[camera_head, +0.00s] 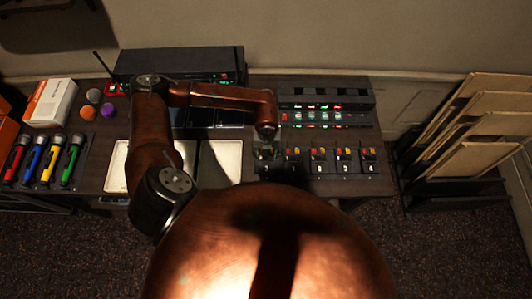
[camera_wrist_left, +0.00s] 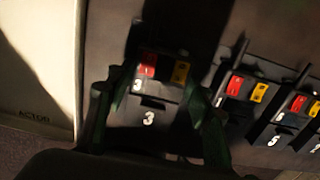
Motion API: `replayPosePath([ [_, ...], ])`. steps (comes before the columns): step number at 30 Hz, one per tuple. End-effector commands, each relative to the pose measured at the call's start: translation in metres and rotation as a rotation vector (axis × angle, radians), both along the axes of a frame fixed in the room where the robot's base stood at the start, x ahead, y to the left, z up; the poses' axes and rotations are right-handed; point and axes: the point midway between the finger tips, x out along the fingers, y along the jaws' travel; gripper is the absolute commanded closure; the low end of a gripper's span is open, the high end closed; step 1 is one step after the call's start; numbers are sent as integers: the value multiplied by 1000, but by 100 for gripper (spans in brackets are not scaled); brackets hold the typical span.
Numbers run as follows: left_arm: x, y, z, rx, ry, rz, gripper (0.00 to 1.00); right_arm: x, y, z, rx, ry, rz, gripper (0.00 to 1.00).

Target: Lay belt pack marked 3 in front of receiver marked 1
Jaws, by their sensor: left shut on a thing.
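Belt pack 3 (camera_wrist_left: 162,70) is a small dark block with a red and a yellow part on top and a "3". In the left wrist view it stands behind a base plate also marked 3 (camera_wrist_left: 148,118). My left gripper (camera_wrist_left: 158,84) is around it, one finger on each side, shut on it. In the head view the left gripper (camera_head: 267,142) is over the left end of the belt pack row. I cannot tell whether the pack is lifted. A dark rack of receivers (camera_head: 325,116) with red and green lights is behind the row; its marks are too small to read.
Several other belt packs (camera_head: 344,160) stand to the right. A pale tray (camera_head: 220,162) lies left of the row, and its ACTOR label shows in the wrist view (camera_wrist_left: 34,117). Coloured microphones (camera_head: 45,160) lie at the far left. Wooden panels (camera_head: 480,110) stand at the right.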

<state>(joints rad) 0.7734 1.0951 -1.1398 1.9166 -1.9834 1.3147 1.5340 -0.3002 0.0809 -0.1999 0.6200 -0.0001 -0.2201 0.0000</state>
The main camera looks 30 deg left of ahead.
Motion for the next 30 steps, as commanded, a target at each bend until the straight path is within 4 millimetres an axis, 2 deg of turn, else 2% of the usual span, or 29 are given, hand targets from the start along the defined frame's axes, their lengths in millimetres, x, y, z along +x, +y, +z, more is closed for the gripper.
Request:
replayPosePath([
  [11,0,0,-5,-1,1,0,80,0,0,-4,0,1,0,100],
  [12,0,0,-5,-1,1,0,52,0,0,-3,0,1,0,100],
  [19,0,0,-4,0,0,0,36,0,0,-3,0,0,0,100],
  [30,0,0,-4,2,0,-1,35,0,0,-4,0,1,0,100],
])
